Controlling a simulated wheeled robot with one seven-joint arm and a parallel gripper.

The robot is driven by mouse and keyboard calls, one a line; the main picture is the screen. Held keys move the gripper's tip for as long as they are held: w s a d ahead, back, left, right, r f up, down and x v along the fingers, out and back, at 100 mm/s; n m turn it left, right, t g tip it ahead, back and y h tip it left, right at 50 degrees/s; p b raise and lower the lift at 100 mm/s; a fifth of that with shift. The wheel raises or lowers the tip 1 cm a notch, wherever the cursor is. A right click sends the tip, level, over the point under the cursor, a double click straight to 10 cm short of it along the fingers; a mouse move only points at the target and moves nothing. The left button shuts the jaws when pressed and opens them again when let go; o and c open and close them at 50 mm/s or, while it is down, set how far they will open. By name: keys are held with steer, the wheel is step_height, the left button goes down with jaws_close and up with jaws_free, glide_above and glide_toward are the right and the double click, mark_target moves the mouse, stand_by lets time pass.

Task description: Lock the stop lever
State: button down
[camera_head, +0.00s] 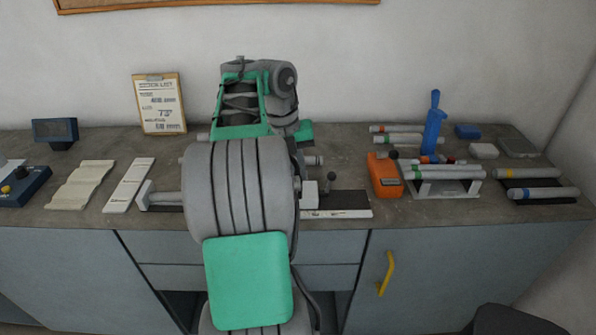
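The frame jig lies across the middle of the bench, and its dark base plate (350,199) shows to the right of my arm. A white block (310,195) sits on this part. Beside the block, a small lever with a dark round knob (331,176) stands roughly upright. I cannot tell whether it is locked. The jig's left end shows a pale end bracket (144,195) and a grey bar (167,198). My large grey and green arm hides the jig's middle. I cannot make out my gripper's fingers; they are hidden behind my arm.
An orange device (383,176) stands right of the jig, near a white rack (443,188) with tubes and a blue upright tool (433,125). More tubes lie at the far right. A white strip (130,185) and a clipboard (160,104) are at left.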

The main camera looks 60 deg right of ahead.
steer(key=c, duration=1.5)
jaws_free()
steer(key=r+p, duration=0.1)
steer(key=r, duration=0.1)
steer(key=w+r+p, duration=0.1)
steer(key=r+p, duration=0.1)
steer(key=r, duration=0.1)
steer(key=r+p, duration=0.2)
steer(key=shift+w+a+r, duration=0.2)
steer(key=shift+a+r, duration=0.15)
